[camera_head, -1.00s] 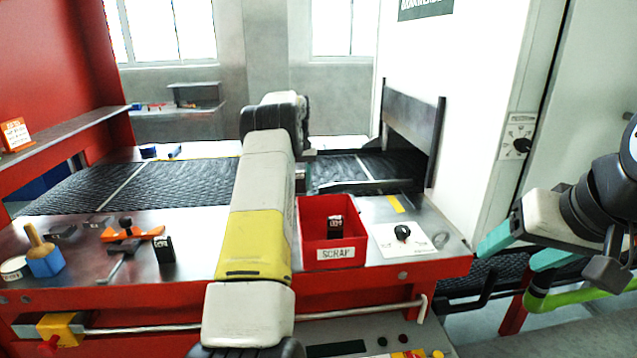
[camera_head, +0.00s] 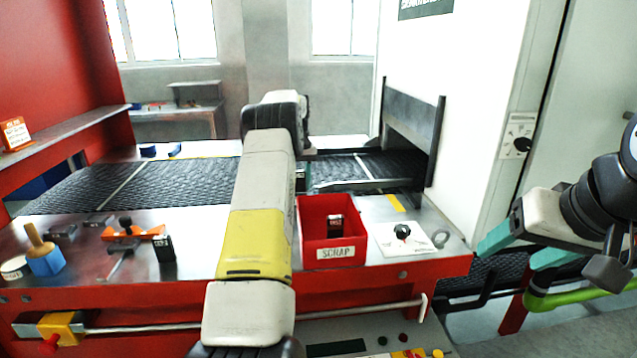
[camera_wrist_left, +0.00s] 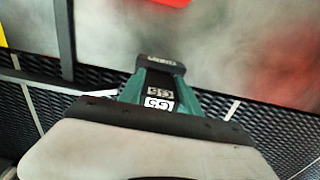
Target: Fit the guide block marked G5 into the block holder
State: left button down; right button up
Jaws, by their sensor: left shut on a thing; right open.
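My left gripper (camera_wrist_left: 158,84) is shut on a dark block marked G5 (camera_wrist_left: 160,96), with its white labels facing the wrist camera. A dark piece with a small pale label (camera_wrist_left: 161,63) is just beyond the fingertips, over the belt edge; it may be the block holder, and I cannot tell whether the G5 block touches it. In the head view my left arm reaches over the belt and hides most of its gripper and the block. My right gripper (camera_head: 522,250) is open and empty at the right, its teal fingers apart.
The dark mesh belt (camera_head: 185,183) runs behind the steel bench. A red SCRAP bin (camera_head: 331,254) holds a dark block.

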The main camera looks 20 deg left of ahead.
pick_arm(q)
jog(key=shift+f, duration=1)
jog(key=c, duration=0.8)
grip_release()
jog(key=shift+o, duration=0.2)
notch_tip(320, 180, up, 8)
jog(key=shift+f, duration=0.15)
